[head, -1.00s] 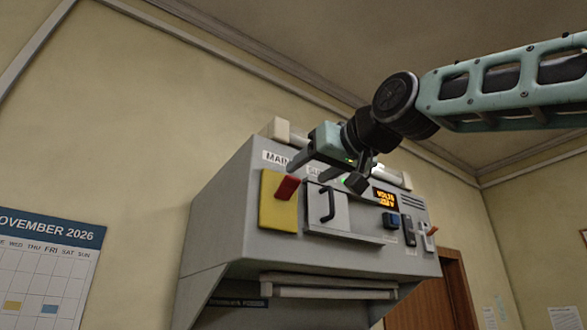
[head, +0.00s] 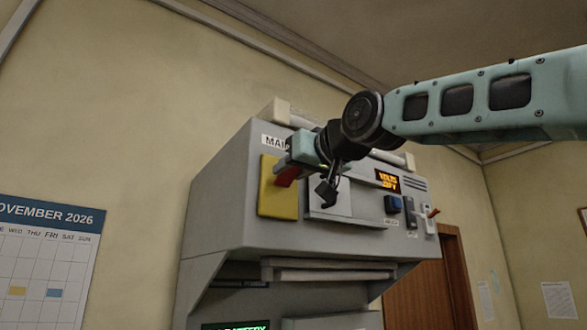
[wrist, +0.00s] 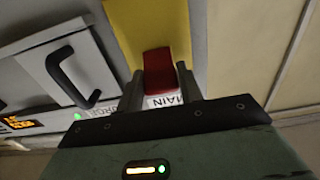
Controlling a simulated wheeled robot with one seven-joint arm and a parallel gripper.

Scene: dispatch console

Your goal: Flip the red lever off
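The red lever (head: 289,175) sticks out from a yellow plate (head: 277,207) under the MAIN label on the grey console. It is partly hidden by my gripper in the head view. In the wrist view the red lever (wrist: 159,73) lies between the two fingers of my gripper (wrist: 159,82), with the yellow plate (wrist: 150,24) beyond it. The fingers stand apart, one on each side of the lever. A narrow gap seems to show on each side; contact cannot be told.
A grey door with a black handle (wrist: 73,77) sits beside the yellow plate. The console also has an orange display (head: 387,181), a blue button (head: 393,204) and a small orange-tipped switch (head: 431,212). A wall calendar (head: 48,250) hangs at left.

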